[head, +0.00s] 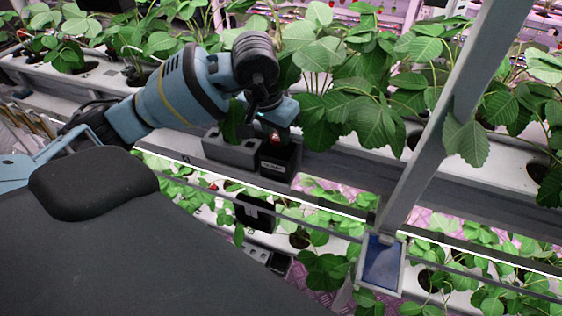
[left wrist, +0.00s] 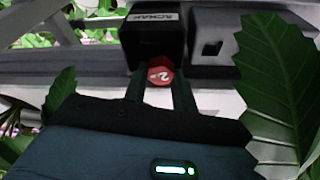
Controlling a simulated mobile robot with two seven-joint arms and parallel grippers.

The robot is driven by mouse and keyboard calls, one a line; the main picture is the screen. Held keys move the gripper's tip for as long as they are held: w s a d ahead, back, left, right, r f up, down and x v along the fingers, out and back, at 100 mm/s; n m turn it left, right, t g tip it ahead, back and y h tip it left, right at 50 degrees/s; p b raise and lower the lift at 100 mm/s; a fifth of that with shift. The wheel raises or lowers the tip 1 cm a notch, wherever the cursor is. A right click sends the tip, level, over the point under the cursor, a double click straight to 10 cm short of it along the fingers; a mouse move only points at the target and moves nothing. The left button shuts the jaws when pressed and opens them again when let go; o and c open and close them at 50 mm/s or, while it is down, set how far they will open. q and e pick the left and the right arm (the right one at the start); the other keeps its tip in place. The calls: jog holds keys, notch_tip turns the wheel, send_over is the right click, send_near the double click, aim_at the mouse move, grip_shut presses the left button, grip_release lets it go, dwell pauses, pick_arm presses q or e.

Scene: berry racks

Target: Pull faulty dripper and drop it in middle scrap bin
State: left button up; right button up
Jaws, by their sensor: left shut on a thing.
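The dripper (head: 275,140) shows as a small red piece. In the left wrist view the red dripper (left wrist: 160,74) bears a white "2". My left gripper (left wrist: 160,88) is shut on it, one dark finger on each side. The black scrap bin (head: 279,163) hangs at the edge of the upper rack. In the left wrist view the scrap bin (left wrist: 152,38) has an upside-down white label. The dripper is at the bin's mouth; I cannot tell how far inside. My right gripper is not in view.
A grey block (head: 230,150) with square holes stands left of the bin. Other black bins hang lower, one on the tier below (head: 255,212) and one farther down (head: 279,263). A slanted grey post (head: 445,125) stands to the right. Strawberry leaves (head: 345,95) crowd the gripper.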

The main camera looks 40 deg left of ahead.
pick_arm(q)
jog(key=o, duration=1)
jog(key=v, duration=0.8)
jog(key=shift+w, duration=0.1)
